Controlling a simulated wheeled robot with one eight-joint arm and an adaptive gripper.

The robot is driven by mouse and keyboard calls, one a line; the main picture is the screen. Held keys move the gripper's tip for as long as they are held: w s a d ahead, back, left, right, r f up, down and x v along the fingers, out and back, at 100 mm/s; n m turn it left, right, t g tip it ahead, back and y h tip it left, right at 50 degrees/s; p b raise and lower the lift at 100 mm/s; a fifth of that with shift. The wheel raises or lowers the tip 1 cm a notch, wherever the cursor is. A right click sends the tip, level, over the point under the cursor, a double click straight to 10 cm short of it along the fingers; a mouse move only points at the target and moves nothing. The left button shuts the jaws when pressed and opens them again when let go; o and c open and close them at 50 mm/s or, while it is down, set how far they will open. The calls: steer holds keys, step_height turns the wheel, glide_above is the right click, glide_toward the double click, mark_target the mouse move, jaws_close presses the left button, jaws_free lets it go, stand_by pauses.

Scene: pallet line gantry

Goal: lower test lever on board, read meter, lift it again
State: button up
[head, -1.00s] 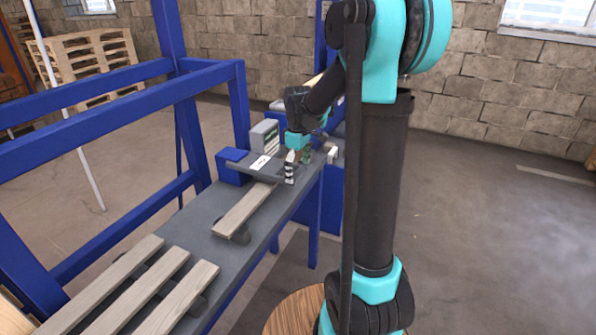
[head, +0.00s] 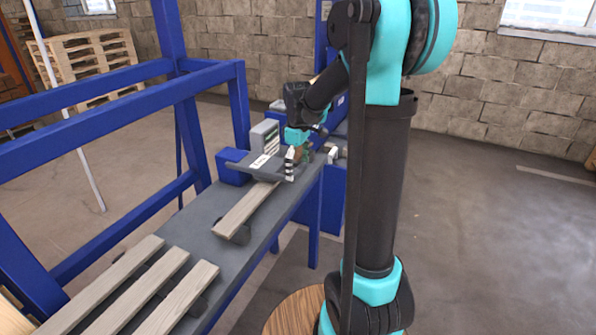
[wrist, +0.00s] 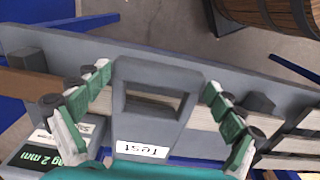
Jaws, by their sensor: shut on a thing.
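The test lever (wrist: 158,72) is a grey frame with a rectangular opening and a white "TEST" label in the wrist view. In the head view the label (head: 260,161) lies on a grey plate over the bench. My gripper (wrist: 157,84) has its green pads on both sides of the lever and is shut on it; it also shows in the head view (head: 304,151). The meter (wrist: 38,155) has a dark display with green text ending in "2 mm", partly cut off. It is the grey box (head: 265,136) behind the lever in the head view. A board (head: 245,211) runs under the plate.
Several boards (head: 150,290) lie on the near end of the grey bench (head: 205,209). Blue gantry beams (head: 120,104) stand at left. Open floor (head: 480,230) lies at right. A barrel (wrist: 265,14) shows in the wrist view.

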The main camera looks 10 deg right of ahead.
steer(key=r, duration=0.2)
steer(key=w+a+r, duration=0.1)
steer(key=r, duration=0.2)
steer(key=a+r, duration=0.1)
steer(key=r, duration=0.2)
steer(key=shift+w+a, duration=0.1)
steer(key=shift+w, duration=0.2)
steer(key=w+a+r, duration=0.3)
steer(key=a+r, duration=0.1)
steer(key=w+a+r, duration=0.3)
steer(key=a+r, duration=0.1)
steer(key=w+a+r, duration=0.2)
steer(key=a+r, duration=0.2)
steer(key=shift+w+a+r, duration=0.15)
steer(key=shift+w+r, duration=0.1)
steer(key=shift+w, duration=0.15)
steer(key=w+a, duration=0.2)
steer(key=a, duration=0.1)
steer(key=shift+w+r, duration=0.15)
steer(key=shift+r, duration=0.2)
jaws_close()
steer(key=c, duration=0.9)
jaws_free()
steer(key=shift+w+a, duration=0.2)
steer(key=shift+a, duration=0.1)
steer(key=shift+o, duration=1.2)
steer(key=shift+s+d+r, duration=0.1)
steer(key=shift+d, duration=0.05)
steer(key=o, duration=2)
